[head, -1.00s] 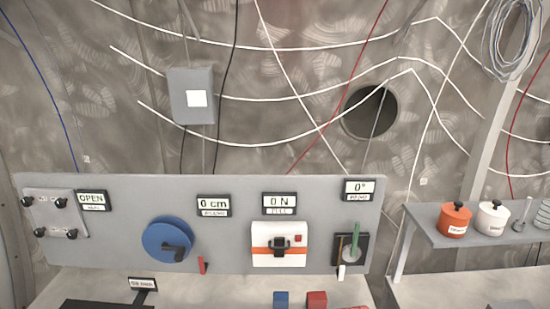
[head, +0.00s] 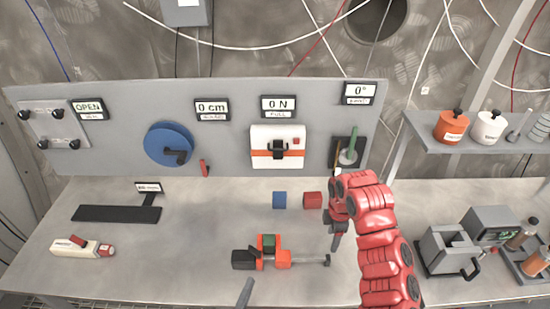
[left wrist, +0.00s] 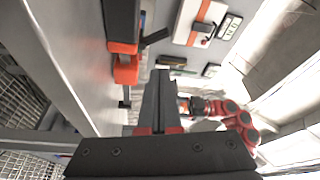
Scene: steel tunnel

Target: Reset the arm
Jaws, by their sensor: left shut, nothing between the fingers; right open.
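The arm is my own. My left gripper (head: 246,291) shows in the head view only as a grey tip at the bottom edge, in front of the vise; its arm is out of the picture. In the left wrist view its fingers (left wrist: 158,100) are together with nothing between them. My right gripper (head: 337,236) hangs over the table right of the vise, open and pointing down, partly hidden by its red arm. The orange and black vise (head: 282,258) stands on the table with a green block (head: 268,243) in it. The vise also shows in the left wrist view (left wrist: 125,68).
A blue cube (head: 280,199) and a red cube (head: 313,199) lie near the grey panel (head: 110,155). A black plate (head: 105,214) and a white-and-red tool (head: 80,247) are at left. A grey machine (head: 446,249) and a shelf (head: 435,142) are at right. The table's left middle is clear.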

